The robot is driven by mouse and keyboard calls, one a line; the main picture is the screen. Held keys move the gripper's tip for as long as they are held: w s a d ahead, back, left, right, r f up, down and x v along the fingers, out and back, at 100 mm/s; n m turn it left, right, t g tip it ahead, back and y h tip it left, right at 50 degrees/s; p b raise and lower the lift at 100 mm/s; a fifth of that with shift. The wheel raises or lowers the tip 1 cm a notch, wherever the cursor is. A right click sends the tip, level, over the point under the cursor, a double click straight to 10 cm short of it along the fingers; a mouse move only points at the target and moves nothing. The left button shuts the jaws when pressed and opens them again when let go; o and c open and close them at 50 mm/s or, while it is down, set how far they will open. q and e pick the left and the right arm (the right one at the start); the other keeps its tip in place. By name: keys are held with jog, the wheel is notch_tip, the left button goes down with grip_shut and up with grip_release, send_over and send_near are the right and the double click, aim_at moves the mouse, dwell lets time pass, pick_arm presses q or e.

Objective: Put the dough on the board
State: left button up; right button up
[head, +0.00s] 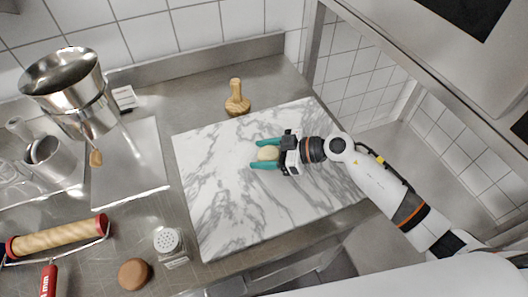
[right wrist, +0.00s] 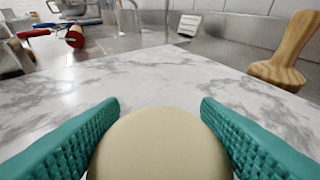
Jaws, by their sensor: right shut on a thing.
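The dough (head: 268,153) is a pale, round lump between the teal fingers of my right gripper (head: 265,154). In the right wrist view the dough (right wrist: 160,146) fills the space between both fingers, and the right gripper (right wrist: 160,125) is shut on it. The board (head: 220,210) is a white slab with grey marble veins on the steel counter. The dough is over the board's middle; I cannot tell whether it touches the surface. The board (right wrist: 170,72) also spreads out ahead in the right wrist view. My left gripper is not in view.
A wooden tool (head: 237,100) stands behind the board's back edge. A shaker (head: 170,245), a brown round object (head: 134,273) and a rolling pin (head: 58,236) lie left of the board. The board around the gripper is clear.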

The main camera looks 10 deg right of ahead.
jog(key=o, duration=1)
jog(key=shift+f, duration=0.1)
jog(key=shift+o, duration=0.2)
jog(key=shift+s+d+r, duration=0.1)
jog(key=shift+d+r, duration=0.1)
jog(key=shift+r, duration=0.15)
jog(key=p+v, duration=0.6)
jog(key=v, duration=0.4)
jog(key=shift+s+d, duration=0.15)
jog(key=shift+d, duration=0.15)
jog(key=shift+s+d+r, duration=0.15)
jog(key=shift+d, duration=0.2)
